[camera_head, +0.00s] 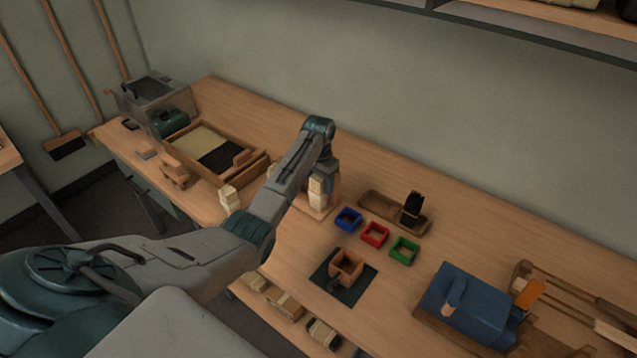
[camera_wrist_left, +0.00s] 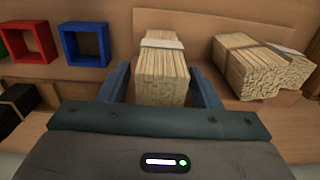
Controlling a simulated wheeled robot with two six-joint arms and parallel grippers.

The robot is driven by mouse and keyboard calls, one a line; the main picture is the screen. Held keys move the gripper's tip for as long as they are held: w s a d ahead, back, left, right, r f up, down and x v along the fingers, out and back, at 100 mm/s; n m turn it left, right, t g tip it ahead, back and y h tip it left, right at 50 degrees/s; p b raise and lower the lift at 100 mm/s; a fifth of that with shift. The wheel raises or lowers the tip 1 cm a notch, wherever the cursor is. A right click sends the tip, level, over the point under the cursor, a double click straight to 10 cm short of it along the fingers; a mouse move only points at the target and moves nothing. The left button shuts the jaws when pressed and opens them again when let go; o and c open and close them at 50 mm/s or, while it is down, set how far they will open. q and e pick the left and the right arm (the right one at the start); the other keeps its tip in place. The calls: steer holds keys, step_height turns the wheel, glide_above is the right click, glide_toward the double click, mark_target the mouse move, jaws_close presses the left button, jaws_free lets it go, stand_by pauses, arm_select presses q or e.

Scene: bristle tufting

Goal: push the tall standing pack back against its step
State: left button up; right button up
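The tall standing pack (camera_head: 317,190), a pale bundle of sticks with a whitish band, is upright on a small wooden base below my left gripper (camera_head: 326,172). In the left wrist view the pack (camera_wrist_left: 162,75) is between the two fingers of my left gripper (camera_wrist_left: 158,80). The fingers are apart, one on each side of it, and I see no clear contact. The step is largely hidden by the arm and pack, so I cannot tell whether the pack touches it. My right gripper is not in view.
More pale bundles are nearby, one (camera_head: 229,198) left of the arm and a pair (camera_wrist_left: 245,68) in the left wrist view. Blue (camera_head: 348,218), red (camera_head: 374,234) and green (camera_head: 404,249) square frames are to the right. A wooden tray (camera_head: 205,150) is at the back left.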

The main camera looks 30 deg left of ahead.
arm_select(q)
steer(key=shift+o, duration=0.5)
step_height(320, 180, up, 11)
steer(key=b, duration=0.2)
steer(key=shift+f+b, duration=0.15)
steer(key=shift+b, duration=0.2)
stand_by(0.6)
steer(key=shift+f, duration=0.1)
